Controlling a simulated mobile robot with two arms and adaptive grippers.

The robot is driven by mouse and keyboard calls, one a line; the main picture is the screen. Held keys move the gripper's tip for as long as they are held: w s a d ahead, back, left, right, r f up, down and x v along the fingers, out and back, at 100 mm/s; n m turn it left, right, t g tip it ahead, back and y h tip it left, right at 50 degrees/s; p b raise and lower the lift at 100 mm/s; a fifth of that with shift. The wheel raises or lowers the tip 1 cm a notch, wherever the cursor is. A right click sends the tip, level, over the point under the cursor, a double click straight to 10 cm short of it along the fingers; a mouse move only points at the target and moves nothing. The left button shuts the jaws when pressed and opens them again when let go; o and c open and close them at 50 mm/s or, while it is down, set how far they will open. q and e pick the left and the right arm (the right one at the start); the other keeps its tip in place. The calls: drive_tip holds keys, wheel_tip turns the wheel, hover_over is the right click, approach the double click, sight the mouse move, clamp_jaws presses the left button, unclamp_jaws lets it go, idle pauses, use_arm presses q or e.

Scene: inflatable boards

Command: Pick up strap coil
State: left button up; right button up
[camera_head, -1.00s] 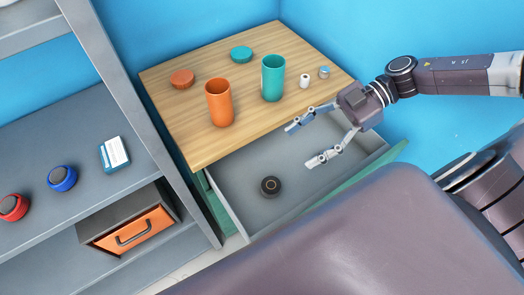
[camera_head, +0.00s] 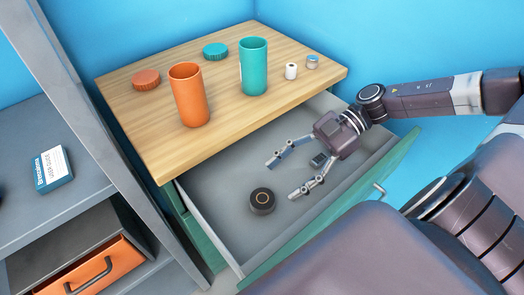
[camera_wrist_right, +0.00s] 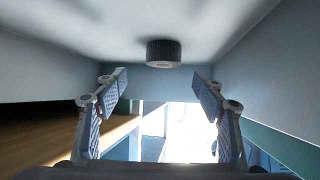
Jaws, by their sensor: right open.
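The strap coil, a dark round disc with a thin gold ring on top (camera_head: 262,201), lies flat on the floor of the open grey drawer (camera_head: 228,225). It also shows in the right wrist view (camera_wrist_right: 163,54), beyond the fingertips and centred between them. My right gripper (camera_head: 283,178) is open and empty, over the drawer and just right of and behind the coil. Its spread fingers point toward the coil without touching it. In the wrist view the gripper (camera_wrist_right: 161,84) shows both fingers well apart. My left gripper is not in view.
The wooden top (camera_head: 150,115) holds an orange cup (camera_head: 189,97), a teal cup (camera_head: 253,68), two lids and two small containers. The drawer's walls surround the coil, with bare floor around it. A grey shelf unit (camera_head: 90,185) stands left.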

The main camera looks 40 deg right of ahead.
sight(265, 197)
drive_tip(key=x, duration=0.5)
drive_tip(key=b+x, duration=0.1)
drive_tip(key=x, duration=0.2)
drive_tip(key=shift+s+d+f, duration=0.15)
drive_tip(key=shift+s+f, duration=0.1)
drive_tip(key=shift+s, duration=0.05)
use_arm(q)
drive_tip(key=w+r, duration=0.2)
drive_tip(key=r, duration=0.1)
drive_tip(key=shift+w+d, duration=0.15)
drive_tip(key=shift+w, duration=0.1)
use_arm(e)
drive_tip(key=c, duration=1.3)
